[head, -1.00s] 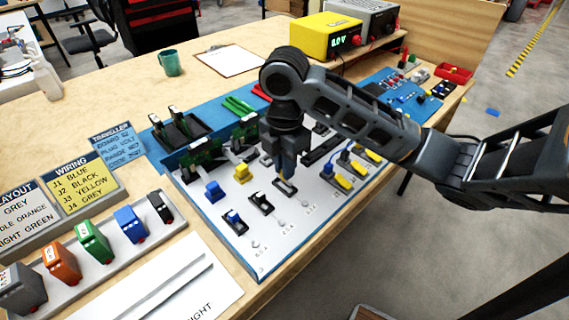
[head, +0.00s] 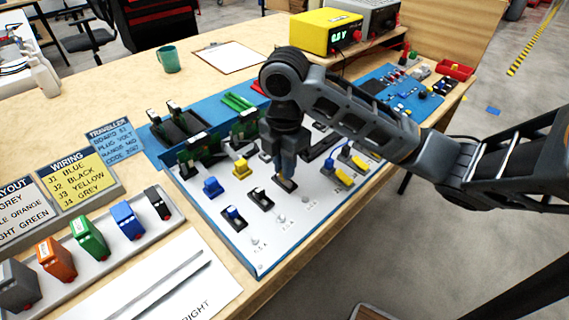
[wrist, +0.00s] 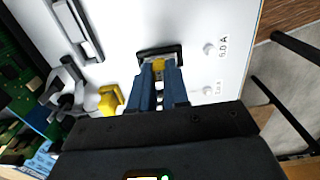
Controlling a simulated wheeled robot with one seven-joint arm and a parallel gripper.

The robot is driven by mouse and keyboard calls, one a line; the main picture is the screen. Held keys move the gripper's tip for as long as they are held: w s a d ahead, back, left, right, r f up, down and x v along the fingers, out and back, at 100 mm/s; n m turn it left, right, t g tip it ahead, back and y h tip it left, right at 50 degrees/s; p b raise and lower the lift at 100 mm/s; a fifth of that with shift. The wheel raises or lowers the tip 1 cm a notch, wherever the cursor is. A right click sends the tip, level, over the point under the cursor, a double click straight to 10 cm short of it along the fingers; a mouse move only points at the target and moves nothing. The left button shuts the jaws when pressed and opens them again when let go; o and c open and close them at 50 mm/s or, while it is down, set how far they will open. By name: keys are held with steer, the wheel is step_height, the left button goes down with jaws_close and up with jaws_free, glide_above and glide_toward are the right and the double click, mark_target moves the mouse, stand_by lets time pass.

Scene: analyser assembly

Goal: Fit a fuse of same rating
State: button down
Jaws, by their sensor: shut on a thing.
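My gripper (head: 287,178) points down over the white panel (head: 300,211), at the front fuse holders. In the wrist view its blue fingers (wrist: 160,78) are shut on a small yellow fuse (wrist: 158,66). The fuse is at a black holder (wrist: 172,49) beside a printed ampere label; whether it is fully seated cannot be told. A black holder (head: 261,200) left of my gripper looks empty. Another holder farther left has a blue fuse (head: 233,213) in it.
Blue (head: 212,187) and yellow (head: 240,167) plugs stand behind the holders, close to green circuit boards (head: 195,155). Yellow parts and blue leads (head: 343,177) lie right of my gripper. A yellow supply (head: 328,36) stands at the back. Small studs line the panel's front edge.

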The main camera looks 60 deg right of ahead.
steer(key=shift+f+b, duration=0.4)
stand_by(0.5)
steer(key=c, duration=0.7)
jaws_free()
steer(key=shift+r, duration=0.1)
steer(key=shift+r+p, duration=3.15)
steer(key=shift+r, duration=0.35)
